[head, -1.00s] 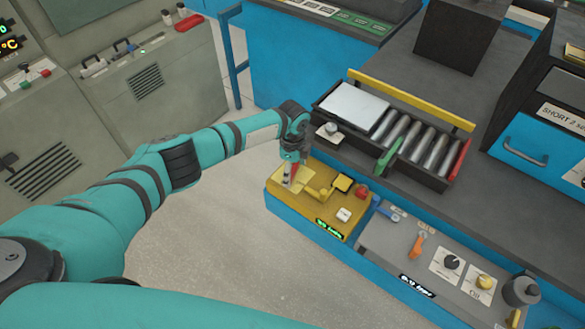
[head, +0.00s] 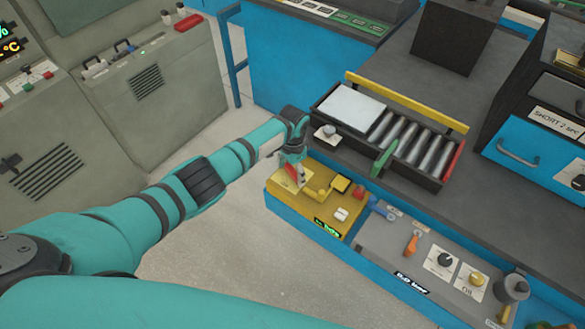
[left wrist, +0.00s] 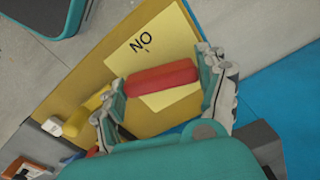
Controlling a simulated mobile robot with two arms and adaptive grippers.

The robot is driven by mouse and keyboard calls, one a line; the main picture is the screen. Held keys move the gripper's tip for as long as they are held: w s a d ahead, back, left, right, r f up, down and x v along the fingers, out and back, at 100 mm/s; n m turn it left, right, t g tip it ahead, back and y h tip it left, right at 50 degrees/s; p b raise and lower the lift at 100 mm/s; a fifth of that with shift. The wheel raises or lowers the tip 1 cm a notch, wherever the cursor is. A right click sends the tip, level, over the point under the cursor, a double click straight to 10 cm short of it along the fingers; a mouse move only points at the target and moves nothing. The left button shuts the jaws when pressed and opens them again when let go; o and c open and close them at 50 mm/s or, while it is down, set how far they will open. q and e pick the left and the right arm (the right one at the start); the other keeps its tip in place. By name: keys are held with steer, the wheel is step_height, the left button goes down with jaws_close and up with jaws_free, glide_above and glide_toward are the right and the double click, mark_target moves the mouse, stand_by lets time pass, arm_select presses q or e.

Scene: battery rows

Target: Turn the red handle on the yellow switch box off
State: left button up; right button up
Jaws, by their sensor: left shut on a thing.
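The yellow switch box (head: 311,213) stands on the blue bench edge near the middle of the head view. My left gripper (head: 293,176) is over its left part, with the red handle (head: 294,171) mostly hidden between its fingers. In the left wrist view the red handle (left wrist: 158,77) lies across between the fingertips of my left gripper (left wrist: 163,84), which is shut on its ends. My right gripper is not in view.
A black tray with metal cylinders (head: 411,142) stands right behind the box. A grey panel (head: 378,243) with an orange lever (head: 411,243) and knobs is to the right. Grey cabinets (head: 165,110) stand at the left, with open floor in between.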

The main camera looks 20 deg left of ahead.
mark_target(293, 170)
arm_select(q)
steer(key=shift+w+r+n+p, duration=0.1)
steer(key=shift+n+p, duration=0.1)
steer(key=shift+n, duration=0.75)
steer(key=shift+w+r+n+p, duration=0.1)
steer(key=shift+n+p, duration=0.1)
steer(key=shift+n, duration=0.75)
steer(key=o, duration=0.9)
steer(key=shift+o, duration=1.2)
steer(key=shift+f, duration=0.1)
steer(key=shift+s, duration=0.1)
step_height(293, 170, up, 12)
steer(key=shift+d, duration=0.1)
